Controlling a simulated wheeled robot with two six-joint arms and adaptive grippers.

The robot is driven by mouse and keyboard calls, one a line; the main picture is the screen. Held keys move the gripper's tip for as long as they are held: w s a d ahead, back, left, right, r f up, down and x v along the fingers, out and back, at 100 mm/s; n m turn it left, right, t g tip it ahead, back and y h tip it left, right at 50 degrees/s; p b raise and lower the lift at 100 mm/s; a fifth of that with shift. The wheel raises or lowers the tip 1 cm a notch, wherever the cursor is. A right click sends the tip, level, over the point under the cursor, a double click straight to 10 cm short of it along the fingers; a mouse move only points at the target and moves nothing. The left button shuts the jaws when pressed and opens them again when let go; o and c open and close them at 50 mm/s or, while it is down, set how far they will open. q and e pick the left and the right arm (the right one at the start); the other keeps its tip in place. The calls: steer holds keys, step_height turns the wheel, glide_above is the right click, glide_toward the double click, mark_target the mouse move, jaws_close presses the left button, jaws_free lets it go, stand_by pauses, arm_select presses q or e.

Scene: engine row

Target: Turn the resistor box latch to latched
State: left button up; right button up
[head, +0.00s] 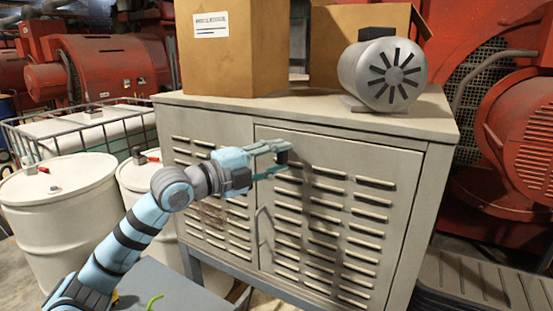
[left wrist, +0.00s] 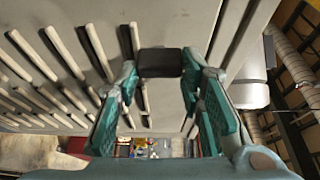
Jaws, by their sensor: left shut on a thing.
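The resistor box (head: 405,200) is a beige cabinet with louvred doors, in the middle of the head view. Its latch, a small dark handle (head: 283,157), sits near the upper left part of the right-hand door. My left gripper (head: 280,160) reaches it from the left and is shut on it. In the left wrist view the black latch handle (left wrist: 160,62) lies between the two teal fingertips, in front of the louvred door. The fingers partly hide the latch in the head view, so I cannot tell its exact turn. My right gripper is not in view.
A motor (head: 383,73) and cardboard boxes (head: 235,45) stand on top of the cabinet. White drums (head: 60,205) and a wire-caged tank (head: 95,125) are at the left. Red machines (head: 515,140) stand behind and at the right.

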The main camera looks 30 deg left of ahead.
arm_select(q)
steer(key=shift+r, duration=0.15)
steer(key=o, duration=1.1)
steer(key=shift+o, duration=0.3)
steer(key=shift+w+a, duration=0.1)
steer(key=shift+w, duration=0.05)
